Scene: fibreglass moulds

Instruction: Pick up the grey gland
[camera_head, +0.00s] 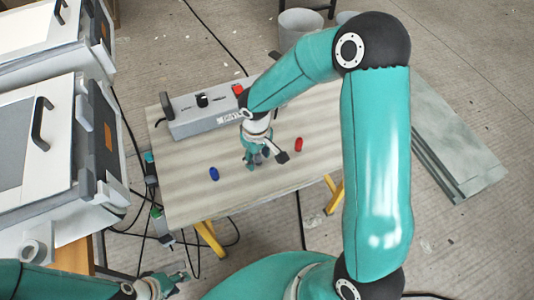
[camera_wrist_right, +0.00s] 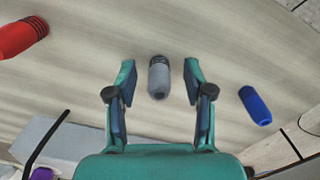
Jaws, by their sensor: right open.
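The grey gland (camera_wrist_right: 159,77), with a dark ribbed end, lies on the table in the right wrist view. It appears between the fingertips of my right gripper (camera_wrist_right: 160,82), with a gap on both sides. That gripper is open and empty; how far above the gland it is I cannot tell. In the head view my right gripper (camera_head: 257,160) is over the middle of the table and hides the gland. My left gripper (camera_head: 162,284) is low at the bottom left, away from the table; its jaws are too small to judge.
A blue gland (camera_head: 214,174) and a red gland (camera_head: 298,144) lie on the table (camera_head: 190,205), on either side of my right gripper. A grey control box (camera_head: 205,117) with a red button stands at the table's back edge. Cables run down the table's left side.

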